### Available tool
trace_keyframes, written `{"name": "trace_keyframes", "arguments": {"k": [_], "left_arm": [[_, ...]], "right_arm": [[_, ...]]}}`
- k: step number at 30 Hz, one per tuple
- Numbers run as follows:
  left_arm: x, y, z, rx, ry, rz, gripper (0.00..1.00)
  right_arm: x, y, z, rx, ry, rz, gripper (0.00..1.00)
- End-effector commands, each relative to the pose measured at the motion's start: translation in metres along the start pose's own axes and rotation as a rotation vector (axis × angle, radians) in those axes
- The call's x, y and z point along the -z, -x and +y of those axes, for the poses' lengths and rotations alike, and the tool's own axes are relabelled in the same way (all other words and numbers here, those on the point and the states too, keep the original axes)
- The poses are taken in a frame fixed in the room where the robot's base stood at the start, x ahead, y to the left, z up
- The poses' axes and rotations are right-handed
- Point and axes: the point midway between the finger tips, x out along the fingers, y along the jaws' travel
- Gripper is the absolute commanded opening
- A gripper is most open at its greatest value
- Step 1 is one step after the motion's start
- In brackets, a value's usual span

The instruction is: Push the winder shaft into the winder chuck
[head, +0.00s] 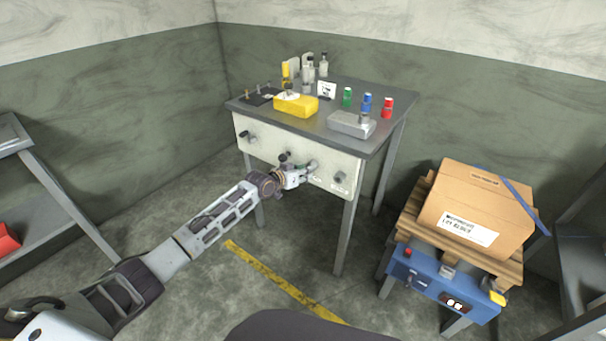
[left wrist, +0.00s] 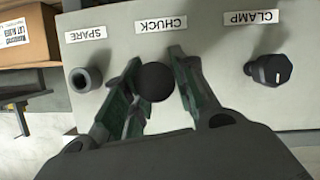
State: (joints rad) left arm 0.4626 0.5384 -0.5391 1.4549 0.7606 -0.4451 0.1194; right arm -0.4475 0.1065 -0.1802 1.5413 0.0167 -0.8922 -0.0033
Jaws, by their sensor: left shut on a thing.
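My left gripper (head: 304,171) reaches the pale front panel (head: 265,152) of the grey bench. In the left wrist view, the gripper (left wrist: 154,88) is shut around a dark round end (left wrist: 155,82), which looks like the winder shaft seen nearly end-on. It lies just by the upside-down CHUCK label (left wrist: 161,25). The chuck's opening is hidden behind the shaft and fingers, so I cannot tell how far in the shaft sits. The SPARE socket (left wrist: 85,79) is to the left and the black CLAMP knob (left wrist: 269,70) to the right in that view. My right gripper is out of view.
The bench top (head: 320,128) carries a yellow box (head: 296,106), a grey box (head: 350,124), bottles and coloured cans. A carton (head: 475,208) on a pallet stands to the right above a blue unit (head: 440,284). Floor in front of the bench is clear.

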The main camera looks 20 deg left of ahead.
Motion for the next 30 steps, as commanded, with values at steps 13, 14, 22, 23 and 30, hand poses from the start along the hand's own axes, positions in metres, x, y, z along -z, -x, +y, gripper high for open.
{"name": "trace_keyframes", "arguments": {"k": [13,14,22,23,30], "left_arm": [[0.0029,-0.0045,0.0007,-0.001,0.0,0.001,0.41],[0.0028,-0.0045,0.0007,-0.001,0.0,0.001,0.45],[0.0024,-0.0044,0.0004,-0.001,0.0,0.001,0.52],[0.0019,-0.0044,0.0003,0.0,0.0,0.0,0.52],[0.0016,-0.0018,-0.0002,0.0,0.0,0.0,0.52]], "right_arm": [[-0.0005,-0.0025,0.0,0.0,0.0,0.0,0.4],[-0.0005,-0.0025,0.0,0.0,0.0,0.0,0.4],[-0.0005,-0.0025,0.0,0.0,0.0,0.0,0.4],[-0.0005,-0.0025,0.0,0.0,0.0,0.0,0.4],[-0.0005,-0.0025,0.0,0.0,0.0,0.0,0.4]]}}
